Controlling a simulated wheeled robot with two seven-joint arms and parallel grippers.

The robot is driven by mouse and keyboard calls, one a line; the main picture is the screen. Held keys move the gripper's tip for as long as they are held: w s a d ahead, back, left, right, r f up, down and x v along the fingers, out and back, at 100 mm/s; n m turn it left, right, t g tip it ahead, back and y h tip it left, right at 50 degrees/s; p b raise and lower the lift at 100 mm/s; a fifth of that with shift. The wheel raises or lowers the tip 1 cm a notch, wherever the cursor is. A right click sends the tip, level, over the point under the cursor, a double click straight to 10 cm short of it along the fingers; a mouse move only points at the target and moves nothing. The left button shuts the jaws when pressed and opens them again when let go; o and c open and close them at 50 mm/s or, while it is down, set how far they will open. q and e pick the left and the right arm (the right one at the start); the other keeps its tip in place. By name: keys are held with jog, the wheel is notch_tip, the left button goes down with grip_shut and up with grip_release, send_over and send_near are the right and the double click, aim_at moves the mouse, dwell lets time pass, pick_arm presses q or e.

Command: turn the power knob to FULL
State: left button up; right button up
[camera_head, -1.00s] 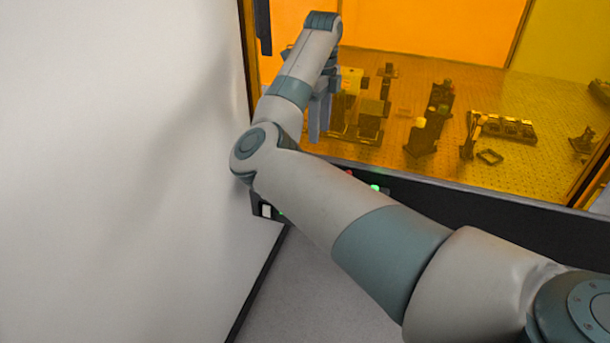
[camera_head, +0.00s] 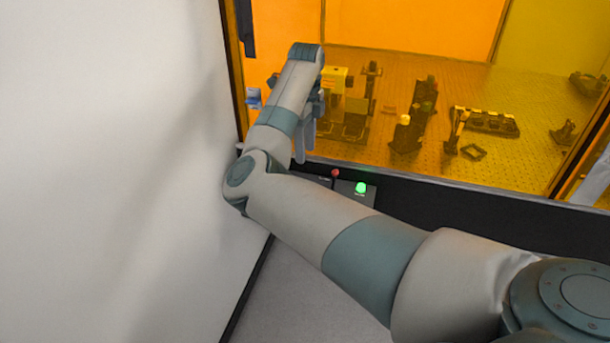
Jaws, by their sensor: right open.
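The control panel (camera_head: 330,187) on the dark front ledge shows in the head view, partly behind my right arm. It carries a lit green button (camera_head: 361,187) and a small red button (camera_head: 336,172). I cannot make out the power knob or its marking; my arm covers the left part of the panel. My right gripper (camera_head: 304,148) is open and points down in front of the orange window, above and left of the buttons. Its fingers are partly hidden by its own wrist, and I see nothing between them. My left gripper is not in view.
An orange window (camera_head: 420,35) stands behind the ledge, with several optical mounts on a perforated table (camera_head: 400,180) beyond it. A white wall (camera_head: 110,150) is close on the left. Grey floor (camera_head: 300,290) shows below.

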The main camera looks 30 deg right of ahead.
notch_tip(320, 180, down, 11)
jog(key=p, duration=0.2)
jog(key=shift+s+a+p, duration=0.1)
jog(key=shift+p, duration=0.25)
jog(key=c, duration=1.1)
jog(key=shift+o, duration=0.2)
